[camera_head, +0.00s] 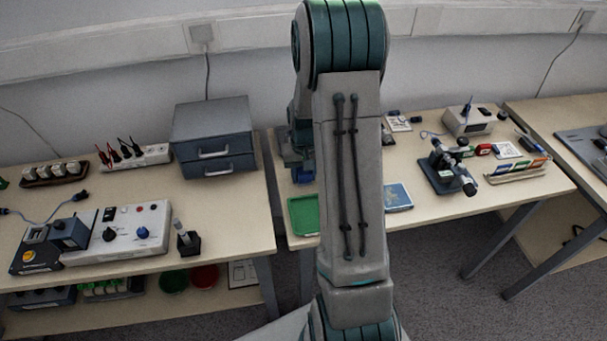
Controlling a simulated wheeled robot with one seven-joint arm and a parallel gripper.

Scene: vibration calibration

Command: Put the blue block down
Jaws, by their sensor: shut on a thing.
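My gripper (300,168) is at the left end of the middle table (440,215), partly hidden behind my own arm. It is shut on the blue block (304,174), a small dark blue piece that shows below the jaws. The block is above the tabletop or close to it; I cannot tell whether it touches. A green tray (303,214) lies nearer to me, just below the block in the picture.
A grey two-drawer cabinet (212,138) stands left of my gripper on the left table. A blue booklet (398,197) lies right of my arm, and a microscope (447,168) stands farther right. A gap separates the left and middle tables.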

